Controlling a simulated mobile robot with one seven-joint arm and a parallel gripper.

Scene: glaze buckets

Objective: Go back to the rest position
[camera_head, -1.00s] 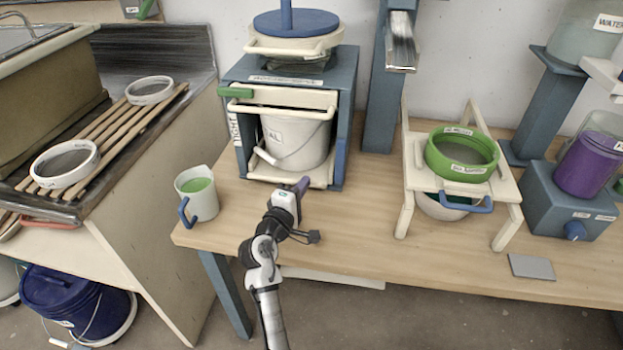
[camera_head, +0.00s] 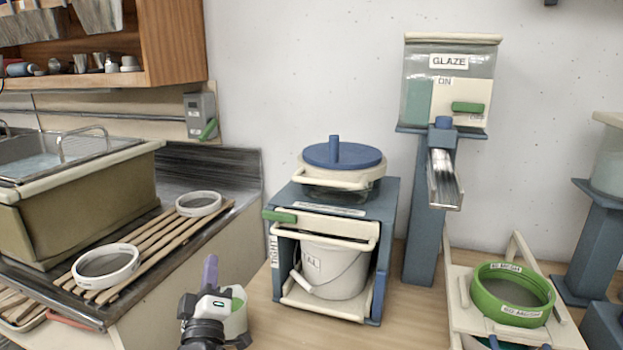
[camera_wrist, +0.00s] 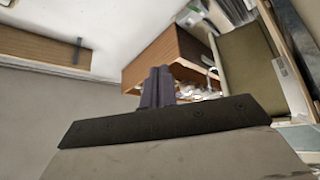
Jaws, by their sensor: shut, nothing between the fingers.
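My gripper (camera_head: 211,272) is at the lower left of the head view, with its purple fingers pointing up. In the wrist view the two dark fingers (camera_wrist: 156,88) are pressed together with nothing between them.
A blue frame (camera_head: 381,250) holds a white bucket (camera_head: 340,268) and carries a blue-lidded pot (camera_head: 345,155). A glaze dispenser (camera_head: 450,85) stands behind. A green sieve (camera_head: 511,293) sits at right. The sink (camera_head: 80,200) and slatted rack (camera_head: 150,250) are at left.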

